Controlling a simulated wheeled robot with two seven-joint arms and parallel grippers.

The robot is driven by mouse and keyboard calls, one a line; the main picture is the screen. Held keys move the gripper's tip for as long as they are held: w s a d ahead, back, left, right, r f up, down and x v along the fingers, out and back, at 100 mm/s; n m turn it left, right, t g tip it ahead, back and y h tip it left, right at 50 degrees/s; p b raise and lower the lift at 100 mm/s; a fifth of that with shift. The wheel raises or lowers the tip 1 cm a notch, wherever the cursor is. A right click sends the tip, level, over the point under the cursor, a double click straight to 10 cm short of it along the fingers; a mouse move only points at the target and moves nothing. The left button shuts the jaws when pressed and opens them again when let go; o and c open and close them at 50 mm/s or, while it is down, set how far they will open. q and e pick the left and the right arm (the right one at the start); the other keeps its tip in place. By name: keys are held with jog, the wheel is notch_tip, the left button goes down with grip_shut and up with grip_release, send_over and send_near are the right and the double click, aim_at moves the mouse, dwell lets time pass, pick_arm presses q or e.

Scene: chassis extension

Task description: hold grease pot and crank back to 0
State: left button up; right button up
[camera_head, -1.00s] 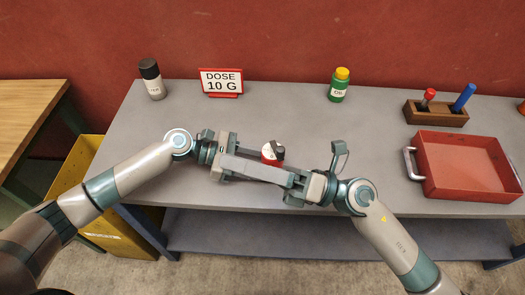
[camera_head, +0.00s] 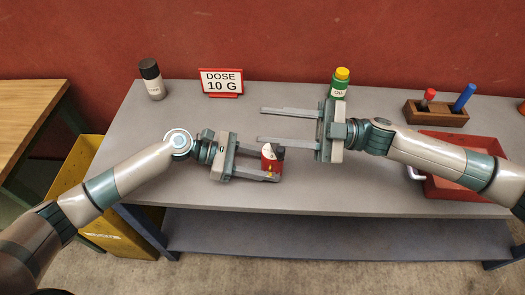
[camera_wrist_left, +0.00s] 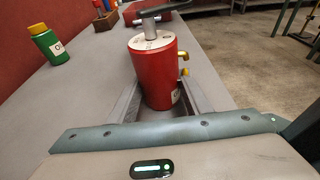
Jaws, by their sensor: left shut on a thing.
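The grease pot (camera_head: 267,165) is a small red pot with a white top dial and a dark crank (camera_head: 279,152). My left gripper (camera_head: 275,165) is shut on it, with a finger on each side. In the left wrist view the red pot (camera_wrist_left: 158,80) stands upright between the fingers, with brass fittings on its right side and the crank handle (camera_wrist_left: 160,12) above the dial. The dial's reading is too small to tell. My right gripper (camera_head: 261,124) is open and empty behind and right of the pot, its fingers pointing left.
A sign reading "DOSE 10 G" (camera_head: 221,80) and a dark-capped bottle (camera_head: 152,80) stand at the back left. A green oil bottle (camera_head: 340,84) stands just behind my right gripper. A wooden holder (camera_head: 436,114) and red tray (camera_head: 440,189) are at right.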

jog(key=d+f+m+h, duration=0.1)
jog(key=d+f+m, duration=0.3)
jog(key=f, duration=0.1)
jog(key=m+h, duration=0.1)
jog(key=m, duration=0.2)
send_near(276, 153)
jog(key=shift+w+a+f, duration=0.1)
jog(key=shift+w+a, duration=0.1)
jog(key=shift+a, duration=0.25)
jog(key=shift+a, duration=0.15)
jog(key=a, duration=0.4)
jog(key=s+a, duration=0.1)
jog(key=a, duration=0.6)
jog(key=shift+s+a, duration=0.35)
grip_shut()
